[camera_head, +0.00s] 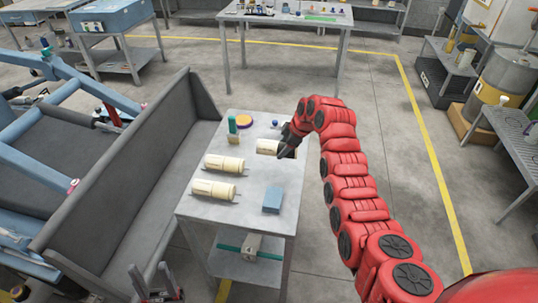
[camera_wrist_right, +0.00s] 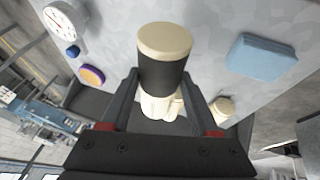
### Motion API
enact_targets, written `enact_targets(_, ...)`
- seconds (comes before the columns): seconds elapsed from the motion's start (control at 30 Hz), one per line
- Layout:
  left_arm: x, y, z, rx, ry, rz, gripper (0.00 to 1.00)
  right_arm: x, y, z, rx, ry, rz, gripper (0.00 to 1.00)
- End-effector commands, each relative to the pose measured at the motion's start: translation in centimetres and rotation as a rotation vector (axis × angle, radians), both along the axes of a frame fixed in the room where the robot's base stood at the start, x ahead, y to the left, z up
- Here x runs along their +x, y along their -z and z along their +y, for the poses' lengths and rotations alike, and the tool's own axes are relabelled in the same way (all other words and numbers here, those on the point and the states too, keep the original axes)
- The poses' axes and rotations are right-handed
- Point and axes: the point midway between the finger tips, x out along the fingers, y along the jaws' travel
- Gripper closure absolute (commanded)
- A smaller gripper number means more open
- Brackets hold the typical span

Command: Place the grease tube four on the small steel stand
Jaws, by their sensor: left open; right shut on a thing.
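My right gripper (camera_head: 287,143) is shut around a cream tube with a dark band (camera_head: 268,147), at the far right part of a small grey steel table (camera_head: 225,210). In the right wrist view the tube (camera_wrist_right: 165,42) sits between the fingers (camera_wrist_right: 162,85), its round cream end toward the top. I cannot tell whether it touches the tabletop. Two similar cream tubes, one (camera_head: 224,164) behind the other (camera_head: 214,190), lie on the table's left side. No number is readable on any tube. My left gripper (camera_head: 155,286) is open and empty at the bottom edge, clear of the table.
A blue block (camera_head: 272,200) lies at the table's front right. A green-topped item (camera_head: 233,128) and a yellow-purple disc (camera_head: 244,120) stand at the back. The lower shelf carries a grey box (camera_head: 252,246). A grey bench (camera_head: 140,165) borders the left; floor to the right is open.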

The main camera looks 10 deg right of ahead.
Motion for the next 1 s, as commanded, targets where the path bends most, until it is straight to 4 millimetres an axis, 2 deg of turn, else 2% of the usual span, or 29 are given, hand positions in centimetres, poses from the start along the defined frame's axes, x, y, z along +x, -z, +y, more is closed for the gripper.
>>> enact_targets(0.1,0.0,-1.2,0.0,0.0,0.0,0.0,0.5,-0.2,2.2,0.0,0.001,0.0,0.009,0.96)
enact_targets(0.2,0.0,-1.5,0.0,0.0,0.0,0.0,0.5,-0.1,3.8,0.0,0.001,0.0,0.004,0.96)
enact_targets(0.6,0.0,-2.1,0.0,0.0,0.0,0.0,0.5,-0.1,7.8,0.0,-0.001,0.0,0.004,0.96)
enact_targets(1.0,0.0,-1.7,0.0,0.0,0.0,0.0,0.5,0.0,8.5,0.0,-0.001,0.001,-0.001,0.96)
